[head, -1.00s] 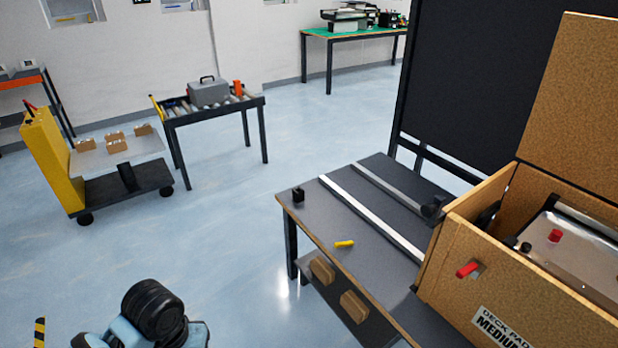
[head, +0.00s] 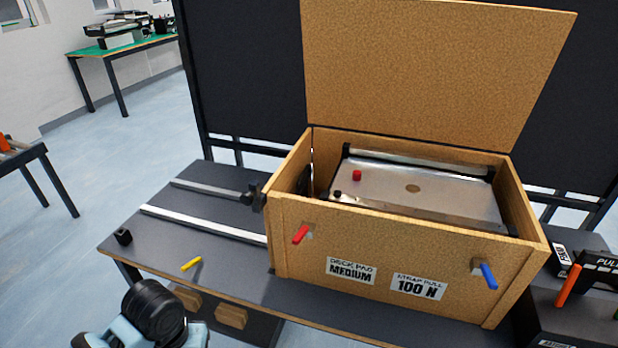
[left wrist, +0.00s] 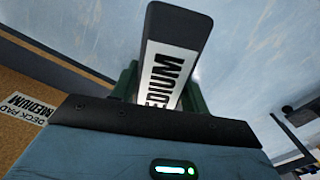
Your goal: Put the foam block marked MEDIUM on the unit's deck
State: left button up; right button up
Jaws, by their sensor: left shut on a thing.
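The dark grey foam block (left wrist: 178,25) has a white MEDIUM label and stands out from my left gripper (left wrist: 163,88) in the left wrist view. The gripper is shut on it, with green fingers on either side. The block does not show in the head view, where only part of my left arm is at the bottom left. The unit (head: 440,193) sits inside an open wooden crate (head: 300,255); its silvery deck has a red knob and a brown round spot. The crate's DECK PAD MEDIUM label also shows in the left wrist view (left wrist: 28,108). My right gripper is out of view.
The crate's lid (head: 430,70) stands up at the back. A red handle (head: 300,234) and a blue handle (head: 488,276) stick out of its front. The dark table (head: 225,265) holds metal rails and a yellow piece (head: 191,264). Black equipment (head: 575,310) stands at the right.

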aim_at(435, 183)
jog(key=z, duration=1.25)
